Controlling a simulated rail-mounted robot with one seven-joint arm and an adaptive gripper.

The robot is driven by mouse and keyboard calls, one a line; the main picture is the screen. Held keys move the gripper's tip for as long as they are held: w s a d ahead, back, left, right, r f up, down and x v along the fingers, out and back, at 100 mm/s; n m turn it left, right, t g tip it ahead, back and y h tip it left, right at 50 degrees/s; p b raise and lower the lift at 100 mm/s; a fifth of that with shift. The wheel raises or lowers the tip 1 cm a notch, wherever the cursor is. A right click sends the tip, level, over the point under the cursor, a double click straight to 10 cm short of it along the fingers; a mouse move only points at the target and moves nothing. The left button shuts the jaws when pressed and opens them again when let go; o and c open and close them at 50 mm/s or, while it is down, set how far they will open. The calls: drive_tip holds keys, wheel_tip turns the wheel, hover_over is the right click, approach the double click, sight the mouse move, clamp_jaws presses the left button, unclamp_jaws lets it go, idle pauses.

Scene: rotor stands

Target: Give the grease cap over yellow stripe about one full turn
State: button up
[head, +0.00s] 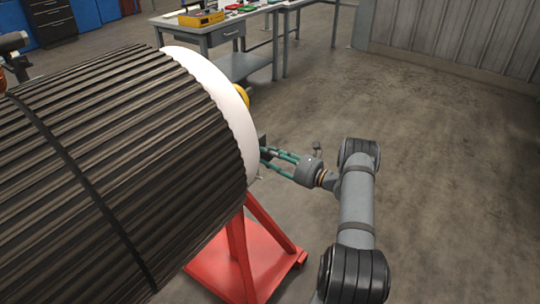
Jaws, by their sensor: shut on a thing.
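A large dark ribbed rotor (120,150) lies on its side at the left, with a white end disc (215,80) facing right. My gripper (265,154) reaches in from the right with its teal fingers at the lower right edge of this disc. It is shut on a small part there, which seems to be the grease cap. The cap and the yellow stripe cannot be made out, as the disc's edge and the fingers hide that spot. A yellow round part (242,95) sticks out from the disc's face above my gripper.
A red stand (250,262) carries the rotor, its foot reaching out below my gripper. A grey workbench (225,32) with a yellow case (201,18) stands at the back. The concrete floor (440,150) at the right is clear.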

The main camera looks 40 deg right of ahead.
drive_tip(key=shift+r, duration=0.1)
drive_tip(key=shift+c, duration=1.4)
drive_tip(key=shift+d+m, duration=0.1)
drive_tip(key=shift+m, duration=0.2)
drive_tip(key=m+b, duration=0.1)
drive_tip(key=m, duration=0.3)
drive_tip(key=shift+w, duration=0.1)
drive_tip(key=m+b, duration=0.1)
drive_tip(key=m, duration=0.5)
drive_tip(key=shift+d+r, duration=0.1)
drive_tip(key=shift+d, duration=0.05)
drive_tip(key=shift+m, duration=0.3)
drive_tip(key=o, duration=0.8)
drive_tip(key=shift+c, duration=0.2)
drive_tip(key=o, duration=0.4)
